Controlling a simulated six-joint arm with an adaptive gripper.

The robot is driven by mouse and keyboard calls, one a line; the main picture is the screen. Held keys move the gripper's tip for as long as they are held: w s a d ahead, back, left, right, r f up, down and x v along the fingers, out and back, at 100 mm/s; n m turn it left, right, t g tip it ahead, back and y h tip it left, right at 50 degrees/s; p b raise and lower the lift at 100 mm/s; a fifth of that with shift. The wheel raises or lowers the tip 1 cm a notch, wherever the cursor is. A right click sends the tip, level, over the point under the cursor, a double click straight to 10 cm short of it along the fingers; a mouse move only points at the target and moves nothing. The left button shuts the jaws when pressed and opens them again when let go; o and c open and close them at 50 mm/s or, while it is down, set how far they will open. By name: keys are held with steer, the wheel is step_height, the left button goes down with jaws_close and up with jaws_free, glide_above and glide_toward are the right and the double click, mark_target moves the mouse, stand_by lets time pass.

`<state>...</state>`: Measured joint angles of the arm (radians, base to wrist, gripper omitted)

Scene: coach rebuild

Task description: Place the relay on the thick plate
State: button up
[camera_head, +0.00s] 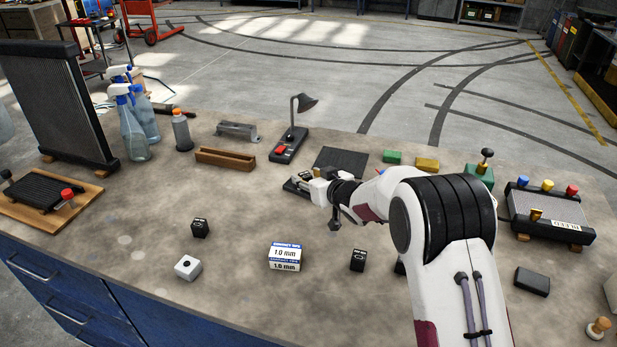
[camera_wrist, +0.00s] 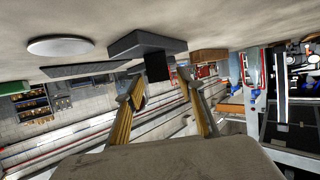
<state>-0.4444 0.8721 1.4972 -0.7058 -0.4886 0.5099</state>
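A small black cube, which looks like the relay (camera_wrist: 157,68), shows in the wrist view, where the scene is upside down. It appears to rest on a thick dark grey slab, likely the thick plate (camera_wrist: 140,42). In the head view the slab (camera_head: 290,187) is small and partly covered by my gripper (camera_head: 308,184). My gripper also shows in the wrist view (camera_wrist: 162,78), its two yellowish fingers apart with the cube between them in the picture. Gaps show on both sides of the cube. Whether the fingertips reach the cube's depth is unclear.
Other black cubes (camera_head: 200,228) (camera_head: 358,260), a white block (camera_head: 188,267) and a contact-tips box (camera_head: 285,256) stand on the front bench. A thin dark plate (camera_head: 343,160), a brown tray (camera_head: 226,159) and a lamp stand (camera_head: 289,145) lie behind. The left-front bench has free room.

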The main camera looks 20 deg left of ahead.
steer(key=shift+r, duration=0.2)
steer(key=v, duration=1.2)
stand_by(0.4)
stand_by(0.8)
steer(key=s+d+r+m+h, duration=0.2)
steer(key=s+d+r+h, duration=0.15)
steer(key=d, duration=0.45)
steer(key=s+d+r+m+h, duration=0.25)
steer(key=d+r, duration=0.25)
steer(key=d, duration=0.4)
steer(key=s+d+r+m+h, duration=0.15)
steer(key=s+d+r, duration=0.25)
steer(key=d, duration=0.4)
steer(key=s+d+m+g+h, duration=0.1)
steer(key=s+d, duration=0.3)
steer(key=s, duration=0.3)
steer(key=s+d+m+h, duration=0.1)
steer(key=s+d, duration=0.3)
steer(key=s, duration=0.3)
steer(key=s+d+f+g, duration=0.1)
steer(key=s, duration=0.7)
steer(key=s+f+m+g, duration=0.1)
steer(key=s+g, duration=0.1)
steer(key=s, duration=0.6)
steer(key=shift+s+d+f, duration=0.2)
steer(key=shift+d+f, duration=0.05)
steer(key=shift+d, duration=0.1)
